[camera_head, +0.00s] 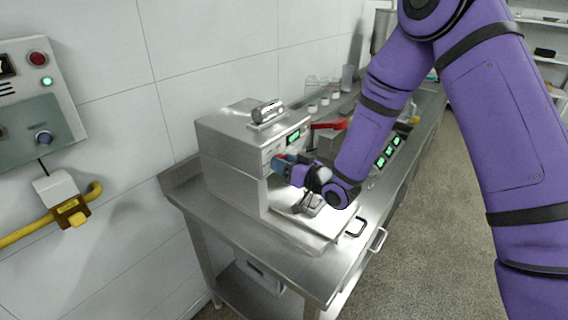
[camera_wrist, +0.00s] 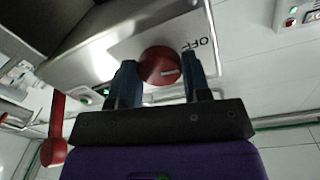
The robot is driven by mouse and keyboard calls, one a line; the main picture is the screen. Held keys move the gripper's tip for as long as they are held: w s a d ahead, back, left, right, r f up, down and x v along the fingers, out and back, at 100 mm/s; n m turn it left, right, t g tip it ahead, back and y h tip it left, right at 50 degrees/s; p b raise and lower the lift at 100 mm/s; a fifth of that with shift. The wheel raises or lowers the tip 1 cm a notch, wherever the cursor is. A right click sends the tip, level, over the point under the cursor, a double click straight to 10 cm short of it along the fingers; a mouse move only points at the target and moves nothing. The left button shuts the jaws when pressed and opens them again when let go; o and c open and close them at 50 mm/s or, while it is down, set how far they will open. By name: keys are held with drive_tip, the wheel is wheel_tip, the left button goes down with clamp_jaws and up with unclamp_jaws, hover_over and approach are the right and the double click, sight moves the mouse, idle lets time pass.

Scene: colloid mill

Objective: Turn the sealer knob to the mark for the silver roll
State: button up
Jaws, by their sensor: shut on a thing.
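The sealer (camera_head: 228,150) is a metal box on the steel bench, with a silver roll (camera_head: 267,111) lying on its top. Its red knob (camera_wrist: 158,66) is on the front panel and shows in the wrist view between my fingers. A pale pointer line on the knob points to the right. "OFF" is printed on the panel to the right of the knob. My gripper (camera_wrist: 160,72) is shut on the knob, one blue finger on each side. In the head view my gripper (camera_head: 283,165) is at the sealer's front and hides the knob.
A red lever (camera_head: 328,125) sticks out beside the sealer's lit green display (camera_head: 294,137). It also shows at the left of the wrist view (camera_wrist: 57,125). A wall control box (camera_head: 38,105) is at the left. Jars (camera_head: 312,98) stand farther back on the bench.

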drive_tip(key=m, duration=1)
drive_tip(key=m+g, duration=0.1)
drive_tip(key=m, duration=1)
drive_tip(key=shift+w+d+m+g, duration=0.1)
drive_tip(key=shift+d+m+g, duration=0.05)
drive_tip(key=shift+m+g, duration=0.15)
drive_tip(key=shift+f, duration=0.1)
idle(0.3)
drive_tip(key=o, duration=0.9)
drive_tip(key=v, duration=1)
drive_tip(key=shift+s+d+f, duration=0.1)
drive_tip(key=shift+s+d, duration=0.15)
drive_tip(key=shift+d, duration=0.05)
